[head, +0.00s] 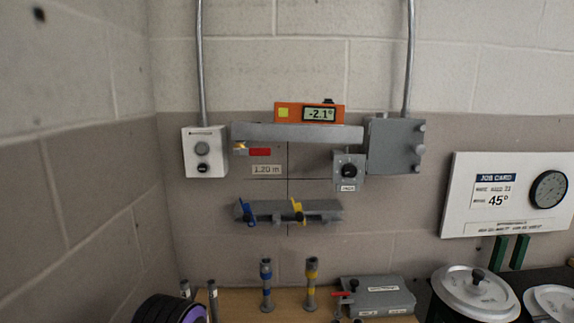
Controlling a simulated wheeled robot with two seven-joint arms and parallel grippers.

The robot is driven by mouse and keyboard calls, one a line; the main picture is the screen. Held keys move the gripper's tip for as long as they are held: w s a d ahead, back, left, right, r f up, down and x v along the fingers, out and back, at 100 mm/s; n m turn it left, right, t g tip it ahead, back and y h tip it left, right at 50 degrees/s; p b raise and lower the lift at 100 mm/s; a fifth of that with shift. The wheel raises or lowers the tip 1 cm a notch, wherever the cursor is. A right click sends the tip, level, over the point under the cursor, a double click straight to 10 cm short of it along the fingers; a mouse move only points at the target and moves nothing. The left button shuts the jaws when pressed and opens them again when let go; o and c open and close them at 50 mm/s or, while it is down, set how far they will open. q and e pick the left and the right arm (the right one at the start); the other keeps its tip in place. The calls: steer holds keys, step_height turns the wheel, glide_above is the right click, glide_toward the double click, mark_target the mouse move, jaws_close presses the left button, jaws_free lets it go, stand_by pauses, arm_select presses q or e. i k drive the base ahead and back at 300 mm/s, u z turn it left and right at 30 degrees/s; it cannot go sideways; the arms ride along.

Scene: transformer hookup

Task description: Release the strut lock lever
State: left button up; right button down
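A small red lever (342,293) is on the left side of a grey box (384,297) at the bottom of the head view. The box stands on the wooden bench top, and its label is too small to read. A black knob (354,285) is beside the lever. A red piece (260,152) is under the left end of a grey bar (297,134) on the wall. I cannot tell from the labels which part is the strut lock lever. Neither of my grippers is in view.
An orange level (281,112) reading -2.1° sits on the bar. A wall rack (322,208) holds blue and yellow clamps. Blue-banded (266,285) and yellow-banded (311,285) posts stand on the bench. A job card (495,190) showing 45° and a lidded pot (455,287) are at right.

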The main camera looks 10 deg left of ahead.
mark_target(252, 152)
steer(key=k, duration=0.5)
steer(key=z, duration=2.2)
steer(key=i, duration=1.05)
steer(key=u, duration=3.85)
